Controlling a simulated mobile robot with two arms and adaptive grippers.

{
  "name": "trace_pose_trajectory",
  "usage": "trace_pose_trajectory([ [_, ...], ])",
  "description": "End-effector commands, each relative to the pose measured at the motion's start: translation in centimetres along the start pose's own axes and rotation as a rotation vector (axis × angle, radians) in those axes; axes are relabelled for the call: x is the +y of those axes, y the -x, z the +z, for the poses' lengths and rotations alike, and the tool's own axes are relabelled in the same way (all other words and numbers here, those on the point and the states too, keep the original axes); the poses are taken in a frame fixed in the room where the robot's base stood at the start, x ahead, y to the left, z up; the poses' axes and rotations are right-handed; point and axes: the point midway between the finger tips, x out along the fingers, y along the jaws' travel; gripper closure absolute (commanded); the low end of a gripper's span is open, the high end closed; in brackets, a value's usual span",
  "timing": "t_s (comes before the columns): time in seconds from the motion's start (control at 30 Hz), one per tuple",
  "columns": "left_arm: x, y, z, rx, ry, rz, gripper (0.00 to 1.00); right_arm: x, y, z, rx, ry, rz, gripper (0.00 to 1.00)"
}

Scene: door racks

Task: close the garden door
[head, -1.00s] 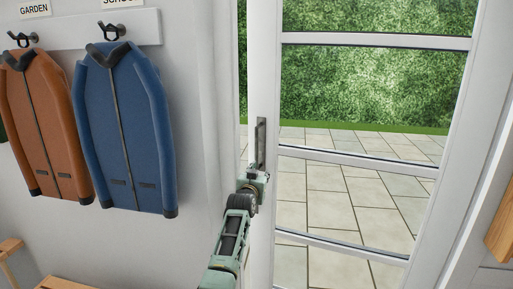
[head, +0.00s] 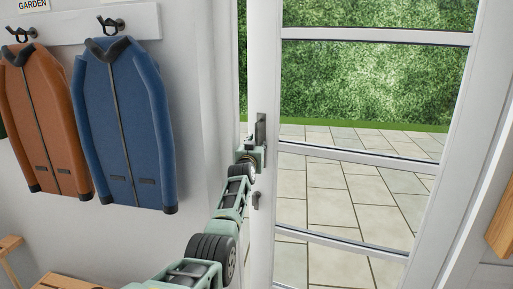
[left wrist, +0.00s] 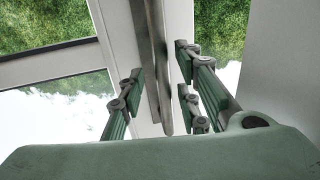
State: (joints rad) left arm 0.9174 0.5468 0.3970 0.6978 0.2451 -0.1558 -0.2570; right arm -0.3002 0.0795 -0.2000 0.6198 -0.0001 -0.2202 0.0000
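The garden door (head: 262,240) is white with glass panes and a grey handle (head: 261,128) on its left stile. It stands ajar, with a narrow strip of greenery showing between its left edge and the frame. My left gripper (head: 250,150) is at the handle, its fingers small and partly hidden in the head view. In the left wrist view, my left gripper (left wrist: 160,85) has its fingers spread apart, with the grey handle (left wrist: 158,60) between them. I cannot tell whether a finger touches it. My right gripper is not in view.
A blue jacket (head: 125,130) and an orange jacket (head: 45,125) hang on hooks on the left wall. A wooden bench (head: 75,284) is at the lower left. Outside are stone paving (head: 335,205) and a green hedge (head: 365,85).

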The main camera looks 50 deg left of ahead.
Motion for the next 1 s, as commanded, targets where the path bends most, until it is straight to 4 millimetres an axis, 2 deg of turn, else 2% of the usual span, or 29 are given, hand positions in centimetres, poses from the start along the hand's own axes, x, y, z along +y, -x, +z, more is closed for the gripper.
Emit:
trace_pose_trajectory([
  [0.2, -0.26, -1.00, 0.08, 0.000, 0.000, -0.004, 0.69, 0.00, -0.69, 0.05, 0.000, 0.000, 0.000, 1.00],
  [0.6, -0.34, -1.22, 0.06, -0.001, -0.001, -0.006, 0.69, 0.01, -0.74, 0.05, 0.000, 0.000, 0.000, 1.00],
  [0.97, -0.34, -1.21, 0.07, -0.001, -0.001, -0.006, 1.00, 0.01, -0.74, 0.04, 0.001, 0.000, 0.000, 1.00],
  [1.0, -0.33, -1.21, 0.08, -0.001, -0.001, -0.006, 1.00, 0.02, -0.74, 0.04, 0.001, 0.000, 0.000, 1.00],
])
